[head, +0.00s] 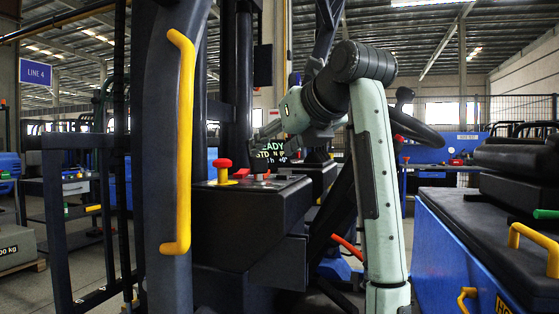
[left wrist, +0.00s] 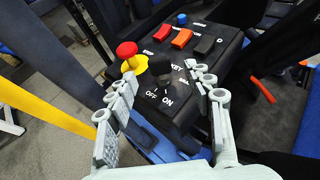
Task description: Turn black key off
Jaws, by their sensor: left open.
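The black key (left wrist: 160,70) stands on a dark control panel, above printed OFF and ON labels in the left wrist view. I cannot tell which label it points to. My left gripper (left wrist: 161,76) is open, its fingers on either side of the key in that picture and not closed on it. In the head view my left gripper (head: 268,132) hangs above the panel box (head: 250,215), partly lost against dark parts behind. The key is too small to make out there. My right gripper is not in view.
A red mushroom button on a yellow base (left wrist: 129,57) stands close beside the left finger; it also shows in the head view (head: 223,170). Red, orange and black switches (left wrist: 181,38) and a blue button (left wrist: 181,18) sit farther along. A yellow handle (head: 181,140) rises at left.

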